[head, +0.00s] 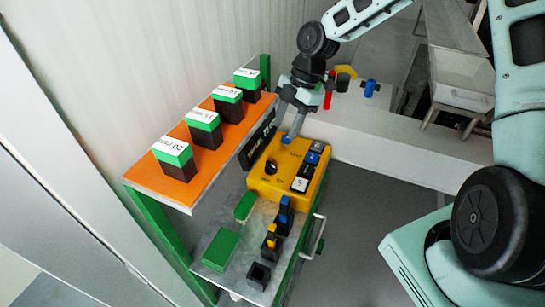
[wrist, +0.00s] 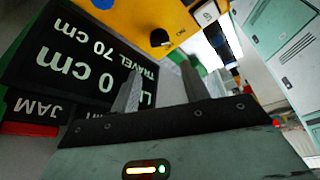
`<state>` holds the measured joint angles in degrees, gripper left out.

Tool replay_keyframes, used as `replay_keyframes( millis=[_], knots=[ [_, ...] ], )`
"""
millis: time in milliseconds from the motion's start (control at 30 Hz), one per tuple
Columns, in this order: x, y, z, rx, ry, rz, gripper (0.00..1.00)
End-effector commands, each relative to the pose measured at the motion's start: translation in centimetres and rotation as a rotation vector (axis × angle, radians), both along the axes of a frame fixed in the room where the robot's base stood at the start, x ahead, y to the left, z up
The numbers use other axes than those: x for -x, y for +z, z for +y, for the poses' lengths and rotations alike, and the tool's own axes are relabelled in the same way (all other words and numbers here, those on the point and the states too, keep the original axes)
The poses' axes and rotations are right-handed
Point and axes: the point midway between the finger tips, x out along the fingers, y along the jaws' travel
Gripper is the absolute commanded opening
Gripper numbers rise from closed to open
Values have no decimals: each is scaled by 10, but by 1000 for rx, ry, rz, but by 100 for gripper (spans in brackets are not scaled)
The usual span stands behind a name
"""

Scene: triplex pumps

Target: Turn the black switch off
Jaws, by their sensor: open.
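A yellow control box (head: 259,185) stands on the lower shelf of the rack. A black knob-like switch (head: 270,167) sits on its top face, toward the left. It also shows in the wrist view as a dark round knob (wrist: 159,38) on the yellow face. My gripper (head: 292,130) is over the far edge of the box, beyond the knob and apart from it. In the wrist view my gripper (wrist: 160,85) has its two fingers spread with nothing between them. The knob is ahead of the gap. Its exact setting is too small to read.
A black lettered sign (wrist: 75,60) is close to my fingers on the left. The orange upper shelf (head: 160,188) holds several green-topped blocks. Green pads and small black blocks (head: 258,276) lie nearer on the lower shelf.

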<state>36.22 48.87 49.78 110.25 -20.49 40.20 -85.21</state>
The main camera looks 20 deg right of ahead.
Motion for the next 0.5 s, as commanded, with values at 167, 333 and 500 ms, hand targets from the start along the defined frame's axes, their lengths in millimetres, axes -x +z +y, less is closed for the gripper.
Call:
replay_keyframes(
  millis=[167,333,500],
  knots=[
    [6,-34,16,0,4,6,45],
    [9,-66,29,0,3,4,45],
    [11,-91,38,1,0,3,45]
  ],
)
